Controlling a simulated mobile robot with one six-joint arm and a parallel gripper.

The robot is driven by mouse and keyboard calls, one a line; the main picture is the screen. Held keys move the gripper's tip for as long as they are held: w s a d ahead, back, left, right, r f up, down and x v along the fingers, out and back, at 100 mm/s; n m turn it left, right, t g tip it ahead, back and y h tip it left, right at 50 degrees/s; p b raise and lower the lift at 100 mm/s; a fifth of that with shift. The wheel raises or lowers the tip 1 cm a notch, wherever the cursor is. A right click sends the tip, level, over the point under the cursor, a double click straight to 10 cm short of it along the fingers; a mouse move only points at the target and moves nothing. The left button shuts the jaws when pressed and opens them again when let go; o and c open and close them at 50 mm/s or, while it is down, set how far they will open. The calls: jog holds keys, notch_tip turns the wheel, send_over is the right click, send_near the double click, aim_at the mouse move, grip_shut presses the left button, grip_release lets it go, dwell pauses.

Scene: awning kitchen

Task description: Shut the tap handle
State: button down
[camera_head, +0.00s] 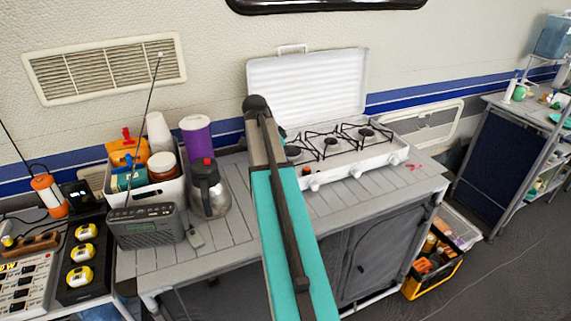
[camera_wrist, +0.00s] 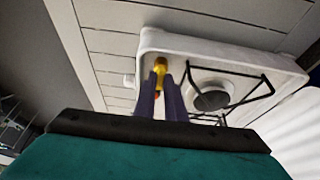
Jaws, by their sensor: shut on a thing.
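A small yellow handle (camera_wrist: 160,66), which looks like the tap handle, sits at the white camping stove (camera_wrist: 205,42) in the wrist view. A bit of orange shows just below it. My gripper (camera_wrist: 161,84) has its dark fingers around the yellow handle, shut on it. In the head view the white stove (camera_head: 345,170) stands on the counter with its lid raised. A small orange-red part (camera_head: 306,170) shows at its front left. My arm hides my gripper's fingers and the yellow handle there.
A metal kettle (camera_head: 209,190), a grey radio (camera_head: 146,226) and a white bin (camera_head: 150,192) of kitchen things stand left of my arm. The stove's burners carry black wire supports (camera_head: 365,134).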

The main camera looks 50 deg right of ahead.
dwell(0.4)
jog(key=c, duration=1.8)
grip_release()
jog(key=shift+r, duration=0.1)
jog(key=shift+b+v, duration=0.85)
jog(key=shift+v, duration=5.9)
